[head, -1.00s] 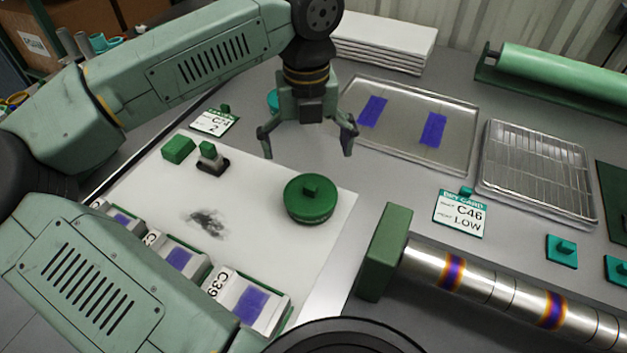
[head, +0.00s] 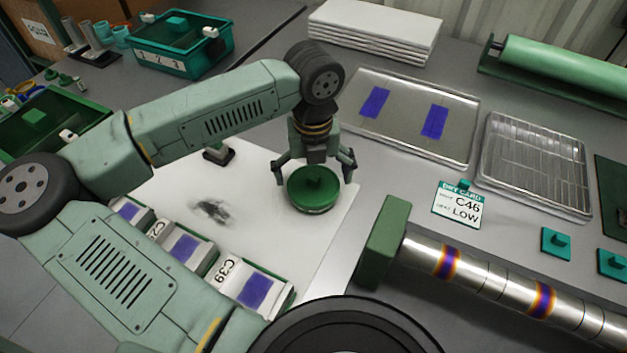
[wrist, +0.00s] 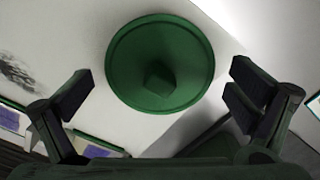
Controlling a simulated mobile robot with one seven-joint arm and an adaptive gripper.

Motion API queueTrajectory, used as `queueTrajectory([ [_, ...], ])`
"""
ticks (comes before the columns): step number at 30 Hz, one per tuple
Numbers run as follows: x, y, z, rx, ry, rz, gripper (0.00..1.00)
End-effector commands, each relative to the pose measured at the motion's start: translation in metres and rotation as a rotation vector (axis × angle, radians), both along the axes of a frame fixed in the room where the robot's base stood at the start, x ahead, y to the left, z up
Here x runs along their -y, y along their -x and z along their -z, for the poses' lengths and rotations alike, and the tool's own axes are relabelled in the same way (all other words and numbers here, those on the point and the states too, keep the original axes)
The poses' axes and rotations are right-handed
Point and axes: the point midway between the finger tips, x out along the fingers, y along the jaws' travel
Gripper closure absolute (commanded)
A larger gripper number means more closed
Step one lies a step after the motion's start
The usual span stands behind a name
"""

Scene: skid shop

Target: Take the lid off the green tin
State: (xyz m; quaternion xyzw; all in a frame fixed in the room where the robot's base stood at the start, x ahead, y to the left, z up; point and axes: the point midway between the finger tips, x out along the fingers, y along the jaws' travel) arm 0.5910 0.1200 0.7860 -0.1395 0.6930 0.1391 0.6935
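The green tin (head: 312,205) stands upright on the white sheet, with its round green lid (head: 313,184) on top. The lid has a small block knob, which shows in the wrist view (wrist: 160,78). My gripper (head: 315,170) is open and empty, above and just behind the tin. In the wrist view its fingers (wrist: 163,98) are spread wide, one to each side below the lid's disc, with the lid between and ahead of them. I cannot tell whether any finger touches the lid.
Labelled blocks with purple patches (head: 253,290) stand on the front left of the white sheet (head: 160,190). A metal roller with a green end block (head: 378,240) lies to the right. A tray (head: 405,115) and a wire rack (head: 535,165) lie behind.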

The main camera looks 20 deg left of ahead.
Motion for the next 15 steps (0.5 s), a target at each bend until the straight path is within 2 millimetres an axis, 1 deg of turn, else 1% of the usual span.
queueTrajectory([
  [1, 0.0000, 0.0000, -0.0001, 0.000, 0.000, 0.000, 0.03],
  [2, 0.0000, 0.0000, -0.0001, 0.000, 0.000, 0.000, 0.05],
  [15, 0.0000, 0.0000, -0.0004, 0.000, 0.000, 0.000, 0.34],
])
